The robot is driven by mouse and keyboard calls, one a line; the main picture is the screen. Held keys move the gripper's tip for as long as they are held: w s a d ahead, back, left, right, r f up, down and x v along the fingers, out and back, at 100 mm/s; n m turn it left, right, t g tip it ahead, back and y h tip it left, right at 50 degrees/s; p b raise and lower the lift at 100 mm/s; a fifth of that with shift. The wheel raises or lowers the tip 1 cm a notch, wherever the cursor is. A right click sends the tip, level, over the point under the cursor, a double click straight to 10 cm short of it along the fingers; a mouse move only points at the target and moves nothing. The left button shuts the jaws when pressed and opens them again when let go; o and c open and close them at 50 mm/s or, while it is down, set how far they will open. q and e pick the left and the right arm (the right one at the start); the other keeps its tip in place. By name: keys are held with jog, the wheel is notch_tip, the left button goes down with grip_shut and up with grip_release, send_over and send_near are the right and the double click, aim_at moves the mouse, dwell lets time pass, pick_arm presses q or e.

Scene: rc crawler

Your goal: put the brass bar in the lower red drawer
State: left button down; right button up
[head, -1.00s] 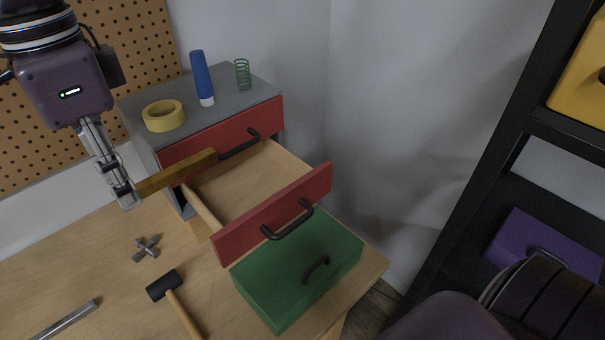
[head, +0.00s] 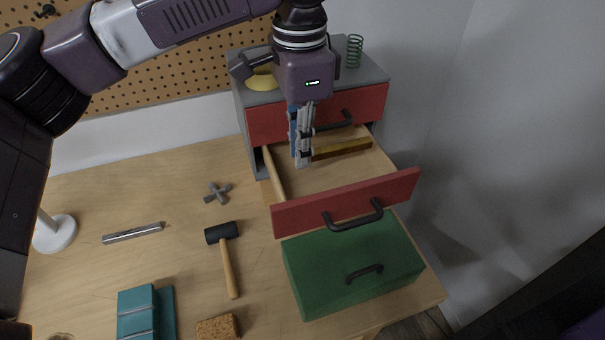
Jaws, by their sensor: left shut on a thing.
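The lower red drawer (head: 345,203) is pulled open from the grey cabinet, its pale wooden inside showing. My left gripper (head: 303,163) points down over the drawer's left rear part. It is shut on one end of the brass bar (head: 343,149), which extends level to the right across the back of the drawer opening. I cannot tell whether the bar touches the drawer floor. The fingers hide the bar's left end. My right gripper is not in view.
The upper red drawer (head: 265,123) is shut above. A green box with a handle (head: 350,262) stands in front of the open drawer. A mallet (head: 228,262), a metal cross-shaped piece (head: 217,193) and a metal rod (head: 133,233) lie on the bench left.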

aim_at(300, 191)
pick_arm(q)
notch_tip(300, 191, down, 7)
jog(key=shift+f+p, duration=0.2)
jog(key=shift+p, duration=0.15)
jog(key=c, duration=2)
grip_release()
jog(key=shift+f, duration=0.1)
jog(key=shift+o, duration=0.2)
notch_tip(300, 191, up, 12)
jog(key=shift+r+b, duration=0.15)
jog(key=shift+b, duration=0.4)
